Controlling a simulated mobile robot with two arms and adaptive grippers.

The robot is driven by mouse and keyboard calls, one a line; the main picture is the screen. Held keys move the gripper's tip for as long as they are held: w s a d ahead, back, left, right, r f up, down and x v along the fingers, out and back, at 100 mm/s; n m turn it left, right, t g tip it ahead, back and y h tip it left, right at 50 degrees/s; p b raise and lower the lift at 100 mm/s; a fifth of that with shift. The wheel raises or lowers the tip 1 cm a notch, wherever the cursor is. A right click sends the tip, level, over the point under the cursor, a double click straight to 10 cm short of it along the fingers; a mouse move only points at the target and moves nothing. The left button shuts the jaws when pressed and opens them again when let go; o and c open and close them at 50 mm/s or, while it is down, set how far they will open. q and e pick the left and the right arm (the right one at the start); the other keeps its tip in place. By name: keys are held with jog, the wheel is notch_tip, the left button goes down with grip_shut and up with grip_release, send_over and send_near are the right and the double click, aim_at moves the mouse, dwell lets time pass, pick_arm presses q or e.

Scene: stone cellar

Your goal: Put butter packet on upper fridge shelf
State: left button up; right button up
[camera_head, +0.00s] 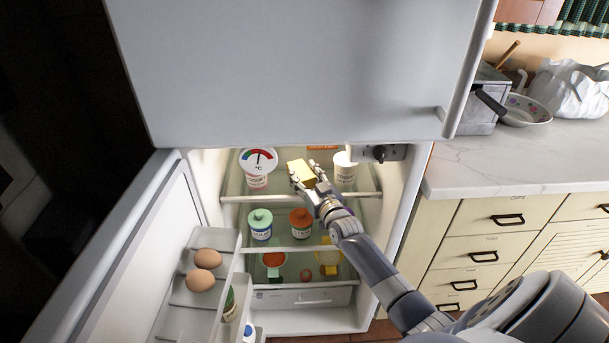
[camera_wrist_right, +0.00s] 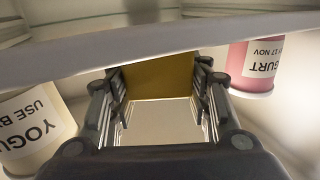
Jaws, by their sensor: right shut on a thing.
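The yellow butter packet (camera_head: 301,171) is between the fingers of my right gripper (camera_head: 313,180), inside the open fridge at the level of the upper shelf (camera_head: 237,199). My right gripper is shut on the packet. In the right wrist view the packet (camera_wrist_right: 160,76) shows as a dark yellow block between the two fingers (camera_wrist_right: 160,95). Whether its underside touches the shelf cannot be told. My left gripper is in neither view.
A pink yogurt pot (camera_head: 256,183) and a round thermometer (camera_head: 259,160) are left of the gripper; a white yogurt pot (camera_head: 344,172) is close on its right. Jars (camera_head: 260,226) stand on the shelf below. The fridge door (camera_head: 130,255) is open at left, with eggs (camera_head: 207,258) in its rack.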

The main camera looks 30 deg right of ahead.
jog(key=o, duration=1.2)
jog(key=shift+f, duration=0.1)
jog(key=shift+s, duration=0.1)
jog(key=s+a, duration=0.2)
jog(key=s, duration=1)
jog(key=s+a+f+n+g+y, duration=0.1)
jog(key=s+a+f+g, duration=0.35)
jog(key=f, duration=0.75)
jog(key=s+a+f+g, duration=0.2)
jog(key=s+f, duration=0.5)
jog(key=f, duration=0.5)
jog(key=s+a+f+n+g+y, duration=0.1)
jog(key=s+a+f+g, duration=0.3)
jog(key=f, duration=0.8)
jog(key=s+a+f+g, duration=0.2)
jog(key=s+f, duration=0.2)
jog(key=s, duration=0.6)
jog(key=s+a+f+n+g, duration=0.1)
jog(key=s+f, duration=0.4)
jog(key=s, duration=0.5)
jog(key=s+a+f+n+g, duration=0.1)
jog(key=s+a+f+g, duration=0.2)
jog(key=s, duration=0.7)
jog(key=shift+s+a+f+y, duration=0.1)
jog(key=shift+s+f+y, duration=0.1)
jog(key=shift+f, duration=0.35)
jog(key=shift+s+f+y, duration=0.1)
jog(key=shift+f+y, duration=0.1)
jog(key=shift+f, duration=0.3)
